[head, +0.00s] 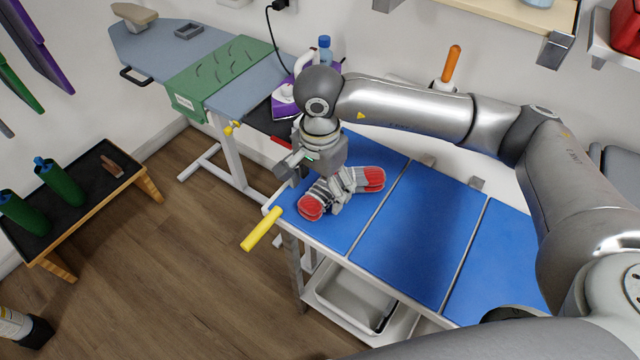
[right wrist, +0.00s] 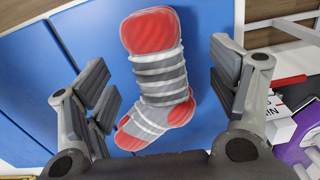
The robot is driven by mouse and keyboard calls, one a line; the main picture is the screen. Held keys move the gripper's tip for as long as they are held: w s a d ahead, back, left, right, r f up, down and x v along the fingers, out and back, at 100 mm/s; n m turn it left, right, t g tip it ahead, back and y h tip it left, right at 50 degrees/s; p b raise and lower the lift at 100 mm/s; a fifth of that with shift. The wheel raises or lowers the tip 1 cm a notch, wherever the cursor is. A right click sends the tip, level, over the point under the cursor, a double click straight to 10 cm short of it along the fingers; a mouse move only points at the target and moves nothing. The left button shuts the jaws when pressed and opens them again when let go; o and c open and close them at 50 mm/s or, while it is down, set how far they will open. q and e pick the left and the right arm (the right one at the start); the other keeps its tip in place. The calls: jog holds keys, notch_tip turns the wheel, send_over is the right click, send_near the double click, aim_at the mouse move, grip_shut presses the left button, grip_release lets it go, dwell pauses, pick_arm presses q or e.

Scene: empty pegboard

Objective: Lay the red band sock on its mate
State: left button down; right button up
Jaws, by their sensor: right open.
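A sock (head: 311,206) with red ends and grey and white bands lies on the blue padded table top (head: 420,225), near its left end. In the right wrist view the banded sock (right wrist: 158,75) shows red at its top and at its lower bend. I cannot tell whether a second sock lies under it. My right gripper (head: 335,198) points down over the sock's middle, which it partly hides in the head view. Its fingers (right wrist: 165,95) are wide open, one on each side of the sock, and nothing is held. My left gripper is not in view.
A purple and white iron (head: 286,98) and a blue-capped bottle (head: 325,50) stand behind the gripper. A yellow bar (head: 262,229) juts from the table's left corner. The blue top right of the sock is clear. A low black bench (head: 85,195) stands at left.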

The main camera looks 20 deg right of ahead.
jog(key=o, duration=0.4)
jog(key=shift+o, duration=0.2)
